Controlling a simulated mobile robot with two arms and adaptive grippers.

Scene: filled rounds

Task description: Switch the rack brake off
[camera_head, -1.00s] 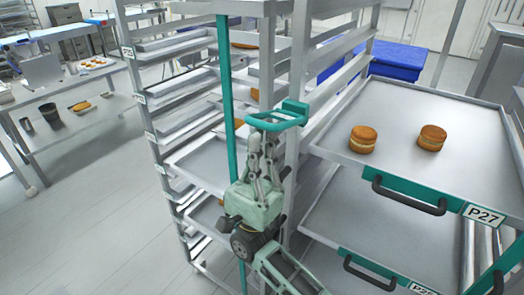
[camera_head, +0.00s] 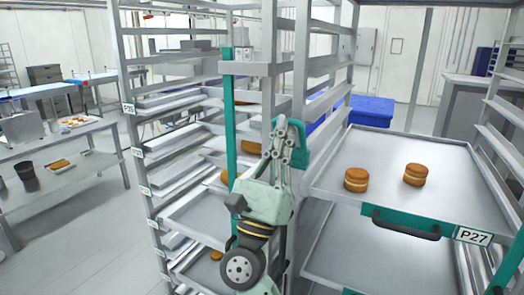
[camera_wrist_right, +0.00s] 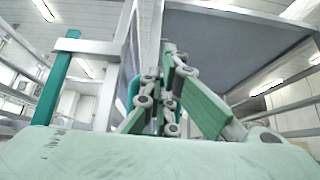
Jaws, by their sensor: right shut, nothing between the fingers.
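The rack (camera_head: 292,60) is a tall metal frame with a teal upright bar (camera_head: 230,130) on its left front. A teal handle-like part (camera_head: 302,148), perhaps the brake lever, is on the near post, partly hidden behind my right gripper. My right gripper (camera_head: 282,122) is pale green, shut and empty, pointing up in front of this part. I cannot tell whether they touch. In the right wrist view the fingers (camera_wrist_right: 170,75) point up, with teal showing behind them (camera_wrist_right: 133,92). My left gripper is not in view.
A tray (camera_head: 440,210) labelled P27 sticks out at the right with two filled rounds (camera_head: 356,179) (camera_head: 415,174) on it. Several trays fill the rack's left side. A bench (camera_head: 75,140) stands at far left. The floor (camera_head: 80,240) between is clear.

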